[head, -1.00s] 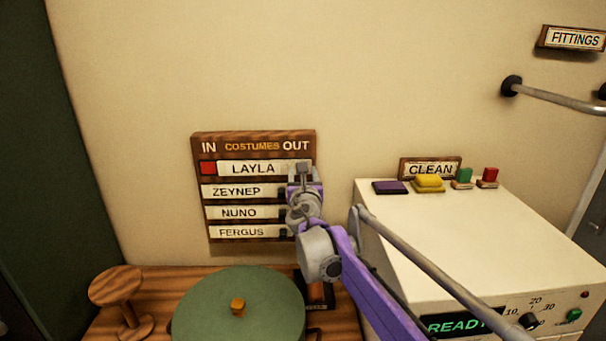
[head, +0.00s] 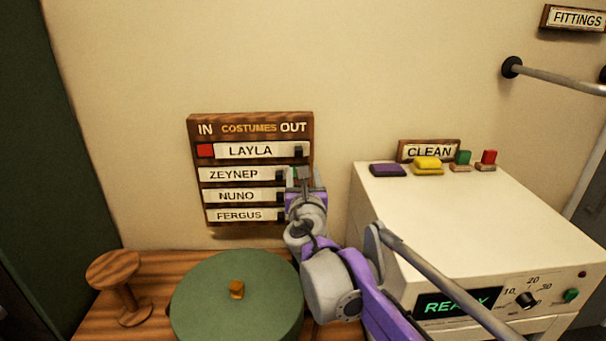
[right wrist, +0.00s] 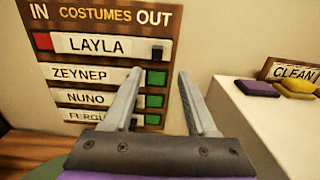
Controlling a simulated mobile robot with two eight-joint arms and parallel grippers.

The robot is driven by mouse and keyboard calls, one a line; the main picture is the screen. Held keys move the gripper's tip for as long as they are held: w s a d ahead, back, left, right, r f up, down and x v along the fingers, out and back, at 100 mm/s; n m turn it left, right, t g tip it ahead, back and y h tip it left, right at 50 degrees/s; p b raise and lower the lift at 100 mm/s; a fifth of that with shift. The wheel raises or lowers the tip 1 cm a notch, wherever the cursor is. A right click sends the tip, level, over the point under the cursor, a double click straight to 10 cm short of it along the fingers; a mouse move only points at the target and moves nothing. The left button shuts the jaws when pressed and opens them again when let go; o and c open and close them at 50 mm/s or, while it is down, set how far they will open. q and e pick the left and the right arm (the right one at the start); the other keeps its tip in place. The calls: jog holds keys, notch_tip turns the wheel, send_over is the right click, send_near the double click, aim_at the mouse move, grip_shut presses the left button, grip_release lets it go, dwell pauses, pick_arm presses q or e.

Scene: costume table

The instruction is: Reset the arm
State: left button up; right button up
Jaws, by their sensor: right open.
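My right arm reaches up from the lower right in the head view. Its gripper (head: 304,174) is in front of the right edge of the costumes board (head: 250,118). In the right wrist view the two fingers of the gripper (right wrist: 160,75) are wide apart with nothing between them. The LAYLA plate (right wrist: 100,45) sits to the right, with red showing at its left end and a black knob at its right. The ZEYNEP plate (right wrist: 85,74), NUNO plate (right wrist: 90,99) and FERGUS plate sit to the left, with green at their right ends. The fingers partly cover these lower rows. My left gripper is out of view.
A white machine (head: 470,220) reading READY stands at right, with coloured blocks and a CLEAN sign (head: 429,151) at its back. A green round lid (head: 210,300) and a wooden stand (head: 115,272) are at lower left. A metal rail (head: 555,80) is at upper right.

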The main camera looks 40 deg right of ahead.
dwell(0.3)
jog(key=s+a+f+m+g+y, duration=0.1)
jog(key=s+a+f+m+g, duration=0.2)
jog(key=s+f+m, duration=0.55)
jog(key=s+a+f+m+g+y, duration=0.1)
jog(key=s+a+f+m+g, duration=0.3)
jog(key=f+m, duration=0.6)
jog(key=s+a+f+m+g+y, duration=0.2)
jog(key=s+a+f+m+y, duration=0.5)
jog(key=s+a+f+m, duration=0.4)
notch_tip(320, 180, down, 3)
jog(key=shift+s+a+r+g+y, duration=0.1)
jog(key=shift+s+a+g+y, duration=0.2)
jog(key=shift+s+a, duration=0.6)
jog(key=shift+w, duration=0.15)
